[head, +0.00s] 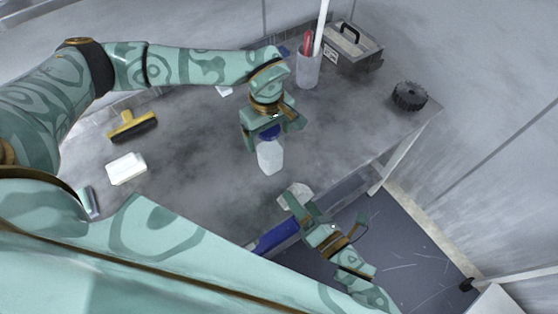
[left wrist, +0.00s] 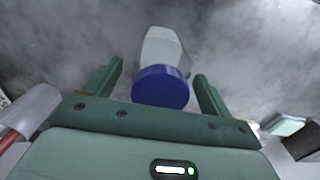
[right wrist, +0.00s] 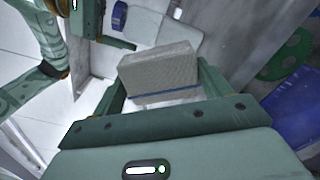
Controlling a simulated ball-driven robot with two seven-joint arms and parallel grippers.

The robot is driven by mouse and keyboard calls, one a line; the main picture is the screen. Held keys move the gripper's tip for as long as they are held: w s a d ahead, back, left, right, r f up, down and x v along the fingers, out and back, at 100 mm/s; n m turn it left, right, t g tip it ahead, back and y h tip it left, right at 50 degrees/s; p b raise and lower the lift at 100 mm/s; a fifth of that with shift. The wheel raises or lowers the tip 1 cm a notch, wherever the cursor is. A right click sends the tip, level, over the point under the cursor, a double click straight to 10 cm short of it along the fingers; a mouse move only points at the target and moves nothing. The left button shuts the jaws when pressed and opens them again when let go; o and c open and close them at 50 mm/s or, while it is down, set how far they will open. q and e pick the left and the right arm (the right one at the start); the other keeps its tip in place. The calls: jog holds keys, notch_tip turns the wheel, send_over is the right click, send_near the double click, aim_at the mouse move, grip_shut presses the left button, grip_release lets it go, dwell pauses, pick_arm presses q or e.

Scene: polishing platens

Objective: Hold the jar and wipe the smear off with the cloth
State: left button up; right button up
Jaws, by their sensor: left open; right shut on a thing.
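The jar (head: 270,158) is pale and translucent with a blue lid; it is on the grey bench top in the head view. My left gripper (head: 266,136) is open at its lid end. In the left wrist view the blue lid (left wrist: 160,88) lies between the spread fingers, with the pale body beyond. My right gripper (head: 306,208) is shut on the grey cloth (head: 296,194), a folded block near the bench's front edge. The cloth (right wrist: 160,72) sits between the fingers in the right wrist view, with the jar (right wrist: 165,32) beyond, apart from it. I cannot make out the smear.
A yellow-and-black squeegee (head: 133,125) and a white block (head: 126,168) lie at the left. A cup (head: 309,70) of tools, a grey toolbox (head: 352,50) and a black ridged wheel (head: 409,95) stand at the back right. A blue object (head: 275,238) is below the front edge.

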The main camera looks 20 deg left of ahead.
pick_arm(q)
notch_tip(320, 180, up, 12)
dwell(0.4)
jog(key=shift+f, duration=0.1)
